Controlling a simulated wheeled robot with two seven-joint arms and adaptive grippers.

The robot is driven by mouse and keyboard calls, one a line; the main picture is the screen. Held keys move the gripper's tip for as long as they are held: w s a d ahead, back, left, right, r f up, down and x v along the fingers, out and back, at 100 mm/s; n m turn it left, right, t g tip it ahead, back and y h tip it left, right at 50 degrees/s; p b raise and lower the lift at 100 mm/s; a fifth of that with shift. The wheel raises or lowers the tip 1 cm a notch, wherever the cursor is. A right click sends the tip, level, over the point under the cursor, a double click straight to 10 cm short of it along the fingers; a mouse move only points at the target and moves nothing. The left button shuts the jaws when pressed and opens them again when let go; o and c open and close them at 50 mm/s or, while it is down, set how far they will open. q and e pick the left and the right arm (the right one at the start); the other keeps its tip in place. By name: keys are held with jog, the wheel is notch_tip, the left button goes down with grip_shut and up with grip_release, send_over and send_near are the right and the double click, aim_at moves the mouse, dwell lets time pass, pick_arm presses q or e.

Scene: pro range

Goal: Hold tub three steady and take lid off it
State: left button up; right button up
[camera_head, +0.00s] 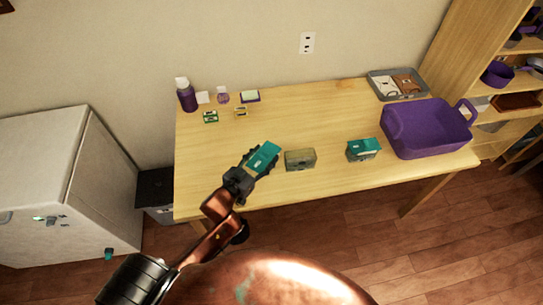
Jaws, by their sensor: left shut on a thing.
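My left gripper (251,170) is near the table's front edge, left of centre, shut on a teal-topped box-like thing (264,156) with a small pale label. The fingers hide its lower part, so I cannot tell whether it is a whole tub or only a lid, or whether it touches the table. Just right of it stands a small olive-grey tub (300,160) with no teal top. Further right is another small tub with a teal top (364,149). No number is readable, so I cannot tell which is tub three. My right gripper is not in view.
A large purple basin (426,127) stands at the table's right end, with a grey tray (398,84) behind it. A purple bottle (187,96) and several small items stand at the back left. The wooden table's (320,115) middle is clear.

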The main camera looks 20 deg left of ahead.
aim_at(266, 153)
pick_arm(q)
jog(key=w+f+b, duration=0.1)
jog(key=w+f, duration=0.1)
jog(key=f, duration=0.1)
jog(key=w+a+f+b, duration=0.1)
jog(key=w+f, duration=0.1)
jog(key=f, duration=0.1)
jog(key=w+f+b, duration=0.1)
jog(key=w+f, duration=0.2)
jog(key=f, duration=0.1)
jog(key=shift+a, duration=0.15)
jog(key=shift+f, duration=0.65)
jog(key=o, duration=1.3)
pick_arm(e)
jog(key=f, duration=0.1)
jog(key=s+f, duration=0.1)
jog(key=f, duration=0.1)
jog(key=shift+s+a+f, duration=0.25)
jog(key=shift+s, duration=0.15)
pick_arm(q)
jog(key=shift+r, duration=0.1)
